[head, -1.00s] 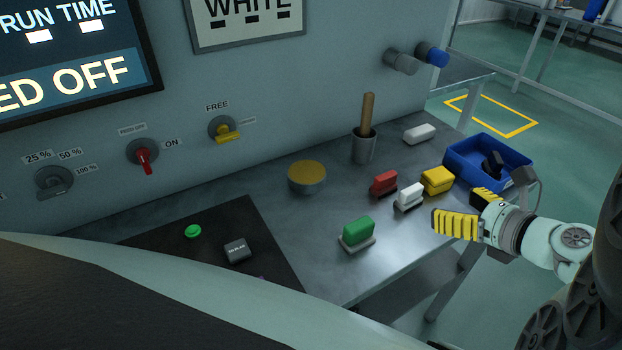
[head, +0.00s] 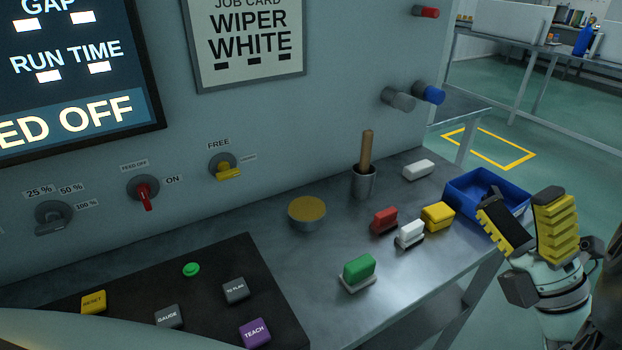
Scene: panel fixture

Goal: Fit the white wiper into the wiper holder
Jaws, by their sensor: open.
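Another white block (head: 418,169) without a visible dark base lies further back. I cannot tell for sure which part is the wiper holder. My gripper (head: 520,208) is open and empty, with yellow ribbed finger pads pointing up. It is at the right, in front of the blue bin and right of the blocks.
A green block (head: 359,268) on a pale base stands nearer the front. A blue bin (head: 461,203) holding a dark item is at the bench's right end. A metal cup (head: 363,183) with a wooden handle and a yellow-topped round pad (head: 307,212) stand near the panel.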

